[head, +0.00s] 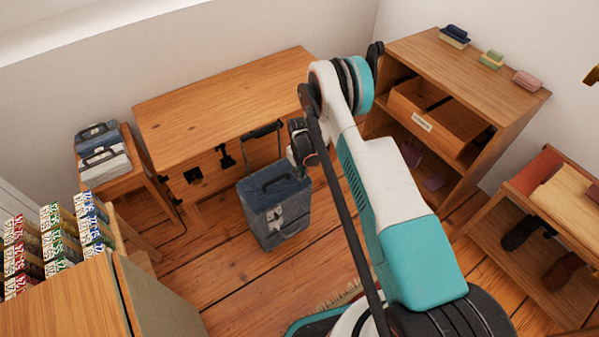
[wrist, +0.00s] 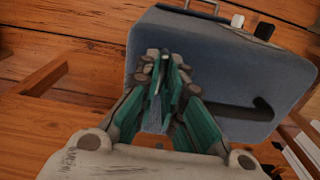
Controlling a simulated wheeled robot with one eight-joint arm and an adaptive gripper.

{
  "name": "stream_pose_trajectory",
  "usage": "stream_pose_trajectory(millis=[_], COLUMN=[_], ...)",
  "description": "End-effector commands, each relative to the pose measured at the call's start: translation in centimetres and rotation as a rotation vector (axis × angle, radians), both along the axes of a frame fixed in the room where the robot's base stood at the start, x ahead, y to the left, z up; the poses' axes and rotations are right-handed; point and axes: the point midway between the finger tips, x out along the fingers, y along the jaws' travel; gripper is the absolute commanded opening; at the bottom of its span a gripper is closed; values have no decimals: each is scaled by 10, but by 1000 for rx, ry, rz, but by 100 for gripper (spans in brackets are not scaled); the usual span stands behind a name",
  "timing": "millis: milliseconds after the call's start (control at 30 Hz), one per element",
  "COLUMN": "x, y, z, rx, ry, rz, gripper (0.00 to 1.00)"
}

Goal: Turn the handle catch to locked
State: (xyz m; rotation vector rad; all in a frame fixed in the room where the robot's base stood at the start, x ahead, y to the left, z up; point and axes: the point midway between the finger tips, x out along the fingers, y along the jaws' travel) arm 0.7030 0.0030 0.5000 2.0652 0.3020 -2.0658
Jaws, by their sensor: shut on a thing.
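A blue-grey suitcase (head: 272,215) stands upright on the floor in front of the wooden table, its dark pull handle (head: 263,131) raised. My gripper (head: 300,150) is just right of the pull handle, above the suitcase. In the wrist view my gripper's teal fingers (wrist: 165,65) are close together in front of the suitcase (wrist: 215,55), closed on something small. The fingers mostly hide that thing, and I cannot tell whether it is the handle catch. A dark carry handle (wrist: 250,110) shows on the suitcase. The catch's position cannot be made out.
The wooden table (head: 220,95) is behind the suitcase. A shelf unit with an open drawer (head: 435,115) stands at right, and a bench with shoes (head: 555,215) further right. A stool with small cases (head: 105,155) is at left. Some plank floor is free left of the suitcase.

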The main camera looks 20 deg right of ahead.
Motion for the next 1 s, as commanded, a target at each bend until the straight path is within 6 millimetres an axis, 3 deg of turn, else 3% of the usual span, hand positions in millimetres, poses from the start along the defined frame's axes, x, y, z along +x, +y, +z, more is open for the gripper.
stream_pose_trajectory(millis=[267,1000], x=[0,0], y=[0,0], z=[0,0], rx=[0,0], ry=[0,0], rz=[-174,-873], gripper=[0,0])
